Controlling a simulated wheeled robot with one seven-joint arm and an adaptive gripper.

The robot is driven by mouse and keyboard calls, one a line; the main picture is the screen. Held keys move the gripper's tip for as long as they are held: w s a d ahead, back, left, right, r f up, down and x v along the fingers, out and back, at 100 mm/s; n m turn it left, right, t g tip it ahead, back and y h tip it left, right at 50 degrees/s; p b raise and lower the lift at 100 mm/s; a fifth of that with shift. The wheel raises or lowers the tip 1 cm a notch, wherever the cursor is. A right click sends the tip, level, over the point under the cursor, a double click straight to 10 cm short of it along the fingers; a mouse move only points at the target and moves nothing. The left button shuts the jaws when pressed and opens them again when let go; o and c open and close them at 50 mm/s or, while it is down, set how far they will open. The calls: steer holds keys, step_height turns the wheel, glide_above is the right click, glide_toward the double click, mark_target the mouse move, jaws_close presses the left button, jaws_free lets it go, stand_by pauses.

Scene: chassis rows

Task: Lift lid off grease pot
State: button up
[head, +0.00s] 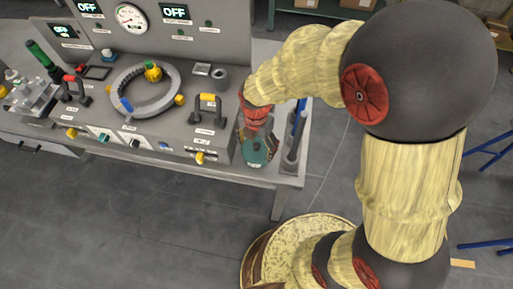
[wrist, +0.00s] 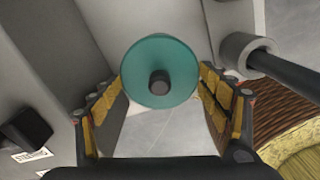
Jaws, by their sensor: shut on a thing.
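A round teal lid (wrist: 143,54) with a dark knob (wrist: 159,83) in its middle faces the wrist camera. My gripper (wrist: 162,88) has one yellow-padded finger at each side of the lid and is shut on it. In the head view my gripper (head: 254,130) points down at the front right corner of the bench, over a teal round thing (head: 258,152). My gripper covers part of it. I cannot tell the grease pot's body apart from the lid, nor whether the two touch.
A dark rod in a grey holder (head: 292,150) stands close to the right of my gripper; a grey ring with a rod (wrist: 247,54) shows in the wrist view. The console (head: 160,130) with yellow and red handles lies to the left. Open floor (head: 170,220) lies in front.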

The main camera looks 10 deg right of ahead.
mark_target(256, 145)
steer(key=shift+r, duration=0.1)
step_height(256, 145, up, 10)
steer(key=p, duration=0.3)
stand_by(0.5)
